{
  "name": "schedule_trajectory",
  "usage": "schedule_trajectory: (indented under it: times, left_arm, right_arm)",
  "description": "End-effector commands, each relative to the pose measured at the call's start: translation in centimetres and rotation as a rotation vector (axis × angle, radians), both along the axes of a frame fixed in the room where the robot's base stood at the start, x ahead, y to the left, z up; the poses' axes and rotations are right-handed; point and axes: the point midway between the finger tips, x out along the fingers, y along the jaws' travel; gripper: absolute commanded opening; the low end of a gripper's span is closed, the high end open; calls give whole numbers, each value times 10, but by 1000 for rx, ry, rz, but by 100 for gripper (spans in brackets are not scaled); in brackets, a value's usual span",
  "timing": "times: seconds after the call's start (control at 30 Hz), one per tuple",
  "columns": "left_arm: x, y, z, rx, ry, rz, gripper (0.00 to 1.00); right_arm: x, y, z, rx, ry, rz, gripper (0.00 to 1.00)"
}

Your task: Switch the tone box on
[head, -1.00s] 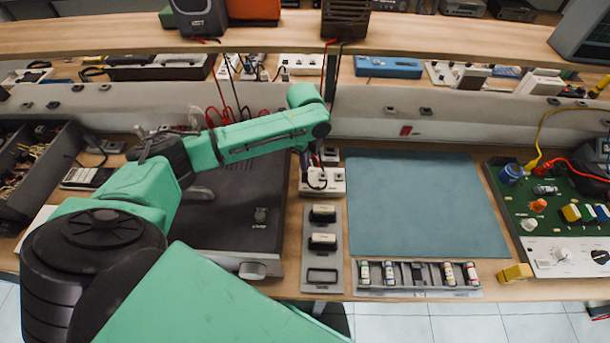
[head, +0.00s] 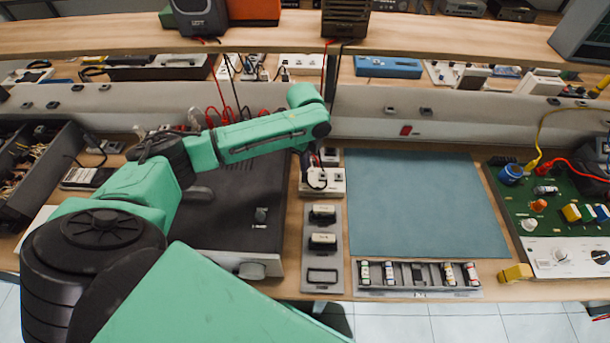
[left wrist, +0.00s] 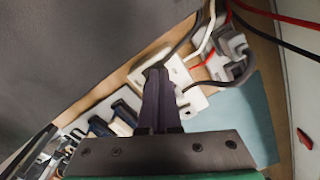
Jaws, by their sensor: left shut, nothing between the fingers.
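My left gripper (head: 306,168) reaches down from the end of my green arm to a white socket block (head: 334,181) at the back of the bench. In the left wrist view its two dark fingers (left wrist: 156,75) are together, empty, with their tips at the white block (left wrist: 193,101). Whether they touch it is unclear. No label marks the tone box. A wide dark box (head: 232,215) with a front knob (head: 252,270) lies partly under my arm. A green circuit board unit (head: 560,215) with a white dial panel stands at the right. My right gripper is not in view.
A grey plate with black-topped blocks (head: 322,243) stands in front of the socket block. A blue-grey mat (head: 425,205) is clear. A tray of small cylinders (head: 418,277) and a yellow block (head: 515,272) lie at the front edge. Cables hang from the shelf (head: 450,40) behind.

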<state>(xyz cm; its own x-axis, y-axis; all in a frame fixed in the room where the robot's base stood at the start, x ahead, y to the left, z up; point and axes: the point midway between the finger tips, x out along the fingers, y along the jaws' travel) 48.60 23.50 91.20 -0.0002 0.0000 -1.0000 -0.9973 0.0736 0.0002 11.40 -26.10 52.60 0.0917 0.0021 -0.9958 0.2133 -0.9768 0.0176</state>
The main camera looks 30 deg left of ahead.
Motion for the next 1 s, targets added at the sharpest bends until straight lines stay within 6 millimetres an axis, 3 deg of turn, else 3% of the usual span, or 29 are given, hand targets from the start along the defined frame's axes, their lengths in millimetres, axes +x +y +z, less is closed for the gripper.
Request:
schedule_trajectory:
  times: [1.0]
  left_arm:
    - [0,0,-12,0,0,0,0]
  right_arm:
    - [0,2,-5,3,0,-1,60]
